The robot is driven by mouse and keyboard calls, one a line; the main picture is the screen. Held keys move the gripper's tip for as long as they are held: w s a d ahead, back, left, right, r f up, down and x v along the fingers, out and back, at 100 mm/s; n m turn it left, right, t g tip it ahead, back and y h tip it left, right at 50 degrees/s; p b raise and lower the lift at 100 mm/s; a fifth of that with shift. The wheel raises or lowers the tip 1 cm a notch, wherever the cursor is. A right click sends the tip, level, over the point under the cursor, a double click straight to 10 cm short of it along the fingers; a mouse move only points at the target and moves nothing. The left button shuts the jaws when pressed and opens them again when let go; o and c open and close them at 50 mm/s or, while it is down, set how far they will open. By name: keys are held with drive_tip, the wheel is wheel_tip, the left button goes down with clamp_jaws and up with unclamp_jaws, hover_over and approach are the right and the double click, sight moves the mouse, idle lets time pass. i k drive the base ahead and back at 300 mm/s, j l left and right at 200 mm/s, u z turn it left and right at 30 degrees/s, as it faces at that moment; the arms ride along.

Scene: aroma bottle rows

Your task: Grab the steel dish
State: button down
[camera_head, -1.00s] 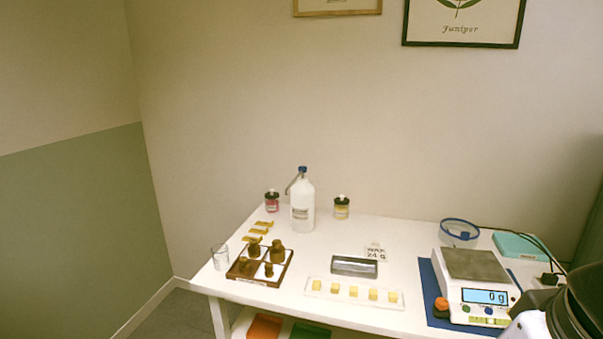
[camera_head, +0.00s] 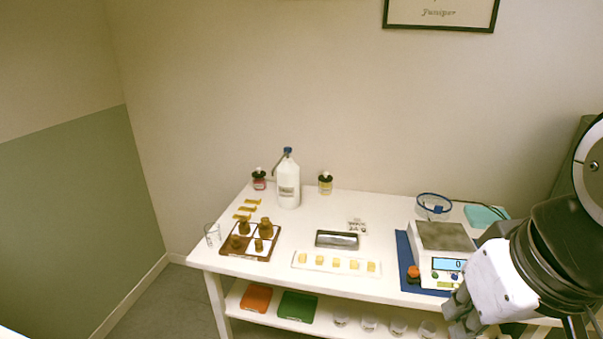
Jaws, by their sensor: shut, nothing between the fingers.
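The steel dish (camera_head: 337,240) is a small, shallow, rectangular metal tray. It lies on the white table (camera_head: 305,210) near its middle, behind a white strip with yellow cubes. My gripper (camera_head: 458,318) is at the lower right, in front of the scale and the table's front edge. It points down and is well apart from the dish. Its fingers are small and partly cut off in view; it is shut and holds nothing.
The white strip of yellow cubes (camera_head: 336,263) lies just in front of the dish. A scale (camera_head: 444,238) on a blue mat stands right. A brown weight tray (camera_head: 230,251) and a white pump bottle (camera_head: 288,184) stand left. A lower shelf (camera_head: 331,319) holds coloured trays and glasses.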

sight(324, 239)
drive_tip(key=i+l, duration=0.1)
drive_tip(key=i, duration=0.8)
drive_tip(key=j+u, duration=0.05)
